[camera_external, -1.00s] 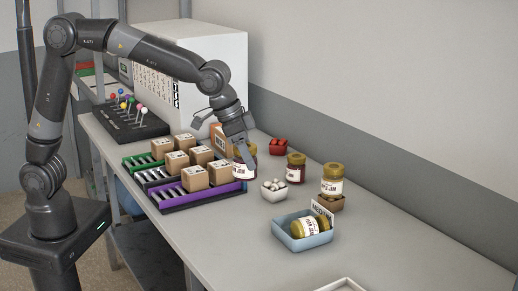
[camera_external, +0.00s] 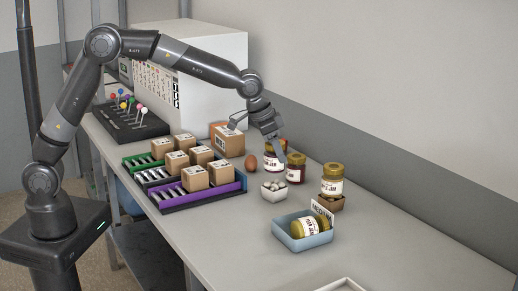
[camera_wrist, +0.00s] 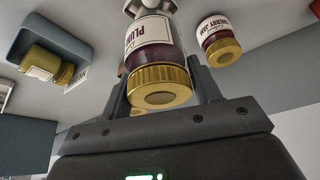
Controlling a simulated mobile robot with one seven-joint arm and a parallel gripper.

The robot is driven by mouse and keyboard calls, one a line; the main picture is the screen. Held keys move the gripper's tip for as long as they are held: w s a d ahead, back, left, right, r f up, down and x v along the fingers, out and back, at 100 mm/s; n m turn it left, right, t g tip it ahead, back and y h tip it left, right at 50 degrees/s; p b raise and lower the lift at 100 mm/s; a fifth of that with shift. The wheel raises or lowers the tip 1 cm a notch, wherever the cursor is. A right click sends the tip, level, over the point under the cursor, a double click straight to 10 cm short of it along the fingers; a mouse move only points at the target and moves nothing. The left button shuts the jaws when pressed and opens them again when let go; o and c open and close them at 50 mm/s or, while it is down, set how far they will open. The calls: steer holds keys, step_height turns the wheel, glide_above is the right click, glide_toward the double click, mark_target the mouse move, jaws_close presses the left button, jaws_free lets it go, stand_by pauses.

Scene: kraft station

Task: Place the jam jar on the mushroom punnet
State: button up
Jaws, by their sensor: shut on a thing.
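My gripper (camera_external: 276,143) is shut on a plum jam jar (camera_external: 272,157) with dark contents, a white label and a gold lid. In the wrist view the jar (camera_wrist: 153,55) sits between the two fingers (camera_wrist: 160,90), lid end toward the camera. The mushroom punnet (camera_external: 273,195), a small pale tray of white mushrooms, stands on the counter just below the jar in the external view. White shapes, likely its mushrooms, show past the jar's base at the top of the wrist view. The exact gap between jar and punnet cannot be told.
A dark red jam jar (camera_external: 296,168) stands close right of the held jar. A blue bin (camera_external: 292,243) holds a tipped jar. An egg (camera_external: 251,162) and boxes on coloured racks (camera_external: 203,198) lie left.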

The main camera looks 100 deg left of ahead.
mark_target(277, 163)
steer(key=shift+a+f, duration=0.1)
steer(key=shift+f, duration=1.95)
steer(key=o, duration=1.2)
steer(key=shift+f, duration=0.15)
steer(key=shift+o, duration=0.2)
steer(key=v, duration=1.2)
steer(key=shift+r, duration=0.2)
